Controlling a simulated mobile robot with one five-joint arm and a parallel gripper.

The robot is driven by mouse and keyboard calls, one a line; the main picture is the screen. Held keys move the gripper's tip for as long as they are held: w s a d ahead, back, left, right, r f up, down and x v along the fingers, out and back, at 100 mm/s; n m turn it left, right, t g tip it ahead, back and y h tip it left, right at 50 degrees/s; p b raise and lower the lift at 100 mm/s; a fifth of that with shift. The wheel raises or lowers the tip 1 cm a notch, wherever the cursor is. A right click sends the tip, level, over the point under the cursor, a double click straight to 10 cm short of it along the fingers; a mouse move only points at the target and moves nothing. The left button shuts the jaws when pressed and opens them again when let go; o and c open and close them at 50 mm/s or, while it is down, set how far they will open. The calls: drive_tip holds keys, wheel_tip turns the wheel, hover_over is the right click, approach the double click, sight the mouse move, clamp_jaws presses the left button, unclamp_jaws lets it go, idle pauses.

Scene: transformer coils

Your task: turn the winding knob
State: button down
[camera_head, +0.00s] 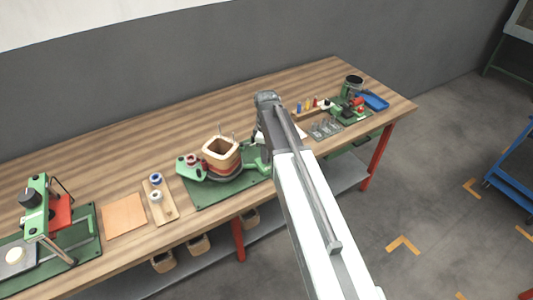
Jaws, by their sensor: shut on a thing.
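The coil winder stands on a green base plate (205,198) near the middle of the wooden bench. It carries a square tan coil former (221,152) with an open top. A green bracket (187,170) with a reddish round part sits at its left. My gripper (264,148) is at the right end of the winder, seen from behind and mostly covered by my own arm. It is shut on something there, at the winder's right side. The winding knob itself is hidden behind my arm and gripper, so I cannot make out its angle.
Left of the winder are a spool board (160,200), a tan sheet (124,216) and a green press (36,215). To the right are glass pieces (325,127), another green device (350,108) and a blue tray (375,102). The bench's back strip is clear.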

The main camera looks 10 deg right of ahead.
drive_tip(key=m, duration=0.4)
drive_tip(key=shift+m, duration=0.3)
drive_tip(key=m, duration=1)
drive_tip(key=shift+m, duration=2.3)
drive_tip(key=shift+a+m, duration=0.1)
drive_tip(key=shift+m, duration=0.3)
drive_tip(key=c, duration=0.9)
unclamp_jaws()
drive_tip(key=shift+r, duration=0.1)
